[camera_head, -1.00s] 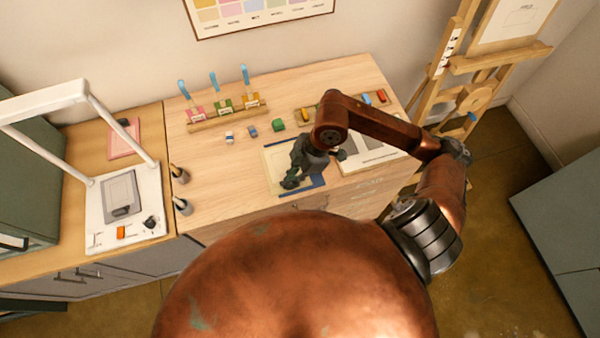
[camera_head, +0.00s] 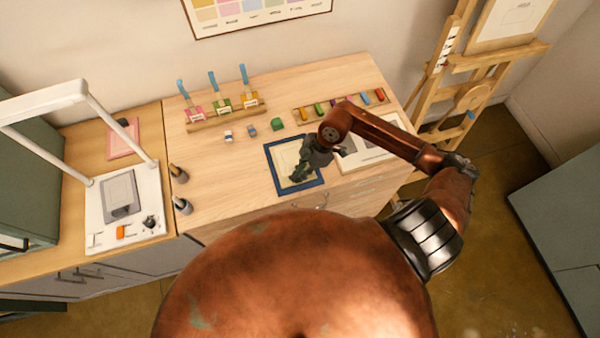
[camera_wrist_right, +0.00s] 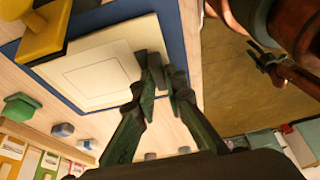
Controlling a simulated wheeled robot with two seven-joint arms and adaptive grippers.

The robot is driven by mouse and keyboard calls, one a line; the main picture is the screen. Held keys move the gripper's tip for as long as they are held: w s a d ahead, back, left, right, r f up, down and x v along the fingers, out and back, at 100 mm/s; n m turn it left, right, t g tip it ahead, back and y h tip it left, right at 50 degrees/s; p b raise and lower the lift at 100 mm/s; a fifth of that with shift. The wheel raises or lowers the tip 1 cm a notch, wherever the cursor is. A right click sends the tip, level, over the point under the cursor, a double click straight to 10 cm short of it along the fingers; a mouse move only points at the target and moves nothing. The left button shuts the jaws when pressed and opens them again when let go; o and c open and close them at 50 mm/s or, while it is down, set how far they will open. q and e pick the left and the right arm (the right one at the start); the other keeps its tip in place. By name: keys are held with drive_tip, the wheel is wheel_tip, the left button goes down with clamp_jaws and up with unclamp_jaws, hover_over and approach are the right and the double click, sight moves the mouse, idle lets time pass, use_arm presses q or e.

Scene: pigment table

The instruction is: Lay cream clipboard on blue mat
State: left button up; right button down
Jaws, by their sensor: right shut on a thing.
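The cream clipboard (camera_head: 284,158) is over the blue mat (camera_head: 272,168), with blue border showing on its visible sides. In the right wrist view the clipboard (camera_wrist_right: 100,70) shows a pale rectangular outline, with the blue mat (camera_wrist_right: 180,50) along its edge. My right gripper (camera_head: 297,178) is shut on the clipboard's near edge; its fingers (camera_wrist_right: 160,78) meet there in the wrist view. The gripper hides the clipboard's right part in the head view. I cannot tell whether the clipboard touches the mat or is slightly above it. My left gripper is not in view.
A white sheet or board (camera_head: 362,150) lies just right of the mat. A yellow object (camera_wrist_right: 42,32) stands near the clipboard.

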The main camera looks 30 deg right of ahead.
drive_tip(key=c, duration=2)
unclamp_jaws()
drive_tip(key=shift+o, duration=0.2)
drive_tip(key=v, duration=1.2)
